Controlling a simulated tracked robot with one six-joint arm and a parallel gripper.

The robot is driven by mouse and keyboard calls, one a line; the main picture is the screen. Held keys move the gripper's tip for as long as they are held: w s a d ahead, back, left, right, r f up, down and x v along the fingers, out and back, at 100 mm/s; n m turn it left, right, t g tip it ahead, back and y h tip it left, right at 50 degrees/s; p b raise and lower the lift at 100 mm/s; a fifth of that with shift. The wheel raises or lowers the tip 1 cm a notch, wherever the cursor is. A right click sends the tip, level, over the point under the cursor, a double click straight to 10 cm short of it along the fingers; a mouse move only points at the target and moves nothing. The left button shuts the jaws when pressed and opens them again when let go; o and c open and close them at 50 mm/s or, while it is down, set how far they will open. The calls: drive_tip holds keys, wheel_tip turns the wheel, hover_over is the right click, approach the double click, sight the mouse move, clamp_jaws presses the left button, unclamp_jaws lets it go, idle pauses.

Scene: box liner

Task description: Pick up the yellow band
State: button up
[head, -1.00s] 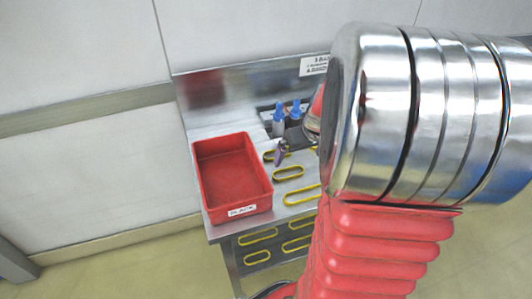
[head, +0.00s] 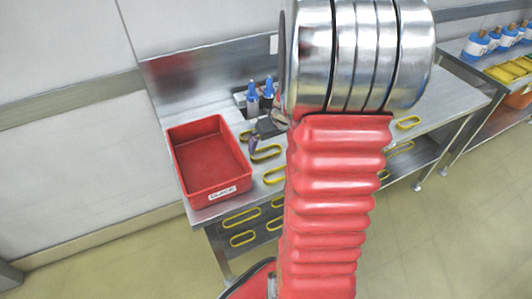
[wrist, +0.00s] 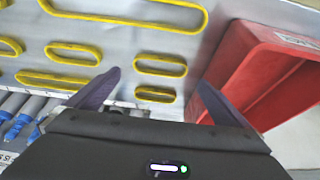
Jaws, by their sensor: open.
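Several yellow bands, flat elongated loops, lie on the steel bench. In the wrist view one band (wrist: 160,65) lies between my fingers, just beyond their tips, with a smaller-looking band (wrist: 155,94) nearer my palm. Another band (wrist: 72,54) lies left of my fingers. My gripper (wrist: 158,85) is open, its two dark purple fingers apart with nothing held. In the head view my gripper (head: 254,141) is over the bench right of the red bin, close to a yellow band (head: 266,153). My arm hides part of the bench there. I cannot tell which band is meant.
The red bin (head: 180,165) stands at the bench's left end; its wall (wrist: 225,65) is close to my right finger. Blue-capped bottles (head: 252,98) stand at the back. More bands (head: 242,217) show lower, beneath the bench top. A second shelf unit (head: 500,70) stands far right.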

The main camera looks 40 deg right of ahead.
sight(266, 154)
drive_tip(key=shift+x, duration=1.1)
drive_tip(key=shift+f, duration=0.15)
drive_tip(key=shift+x, duration=2.45)
drive_tip(key=shift+w, duration=0.2)
drive_tip(key=shift+c, duration=0.4)
drive_tip(key=c, duration=0.7)
drive_tip(key=shift+o, duration=0.2)
wheel_tip(266, 154, up, 10)
